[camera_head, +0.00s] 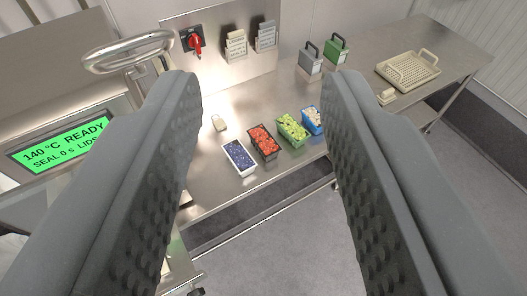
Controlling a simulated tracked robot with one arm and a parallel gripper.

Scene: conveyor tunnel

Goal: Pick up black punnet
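The black punnet (270,157) stands on the steel table, filled with red fruit. It is second from the left in a row of punnets. My gripper (262,80) is open and empty, its two grey padded fingers wide apart in the foreground. The row of punnets shows in the gap between the fingers, farther off and apart from them. The fingers hide parts of the table on both sides.
A white punnet (228,150) of blue berries is left of the black one. A green punnet (297,141) and a blue punnet (318,131) are right. A steel machine with a green display (65,142) is left; a beige tray (433,82) is right.

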